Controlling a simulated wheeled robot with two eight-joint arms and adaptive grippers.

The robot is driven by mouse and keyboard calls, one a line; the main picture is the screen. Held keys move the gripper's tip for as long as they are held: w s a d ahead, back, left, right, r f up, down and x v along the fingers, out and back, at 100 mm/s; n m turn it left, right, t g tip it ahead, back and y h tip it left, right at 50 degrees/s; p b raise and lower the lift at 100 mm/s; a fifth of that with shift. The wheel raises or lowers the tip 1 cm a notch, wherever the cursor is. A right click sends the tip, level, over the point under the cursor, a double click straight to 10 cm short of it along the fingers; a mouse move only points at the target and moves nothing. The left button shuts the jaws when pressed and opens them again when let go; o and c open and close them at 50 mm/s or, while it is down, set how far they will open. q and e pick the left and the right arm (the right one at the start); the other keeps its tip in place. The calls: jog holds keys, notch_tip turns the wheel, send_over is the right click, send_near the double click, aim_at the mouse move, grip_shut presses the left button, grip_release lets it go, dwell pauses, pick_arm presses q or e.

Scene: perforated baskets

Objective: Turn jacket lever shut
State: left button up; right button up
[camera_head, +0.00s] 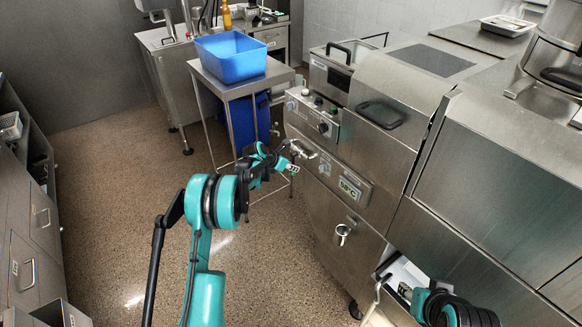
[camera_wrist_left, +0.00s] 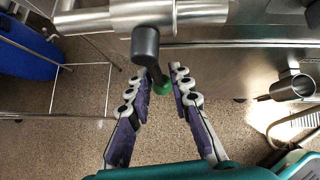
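The jacket lever (camera_wrist_left: 146,46) shows in the left wrist view as a black handle below a horizontal steel valve pipe (camera_wrist_left: 190,13). A thin dark stem runs from it down to a green end (camera_wrist_left: 163,88). My left gripper (camera_wrist_left: 160,80) is open, with one finger on each side of the stem and green end. I cannot tell whether either finger touches. In the head view my left gripper (camera_head: 287,160) is beside the steel valve (camera_head: 302,148) on the kettle front. My right gripper (camera_head: 405,291) is at the lower right; its fingers are too small to read.
The steel kettle unit (camera_head: 335,215) has a drain spout (camera_head: 342,233) below the valve. A steel cart (camera_head: 262,86) with a blue tub (camera_head: 230,56) stands behind my left arm. Drawers (camera_head: 30,225) line the left. The floor (camera_head: 115,170) between is clear.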

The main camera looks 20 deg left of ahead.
pick_arm(q)
jog(key=shift+a+r, duration=0.1)
jog(key=v, duration=1.2)
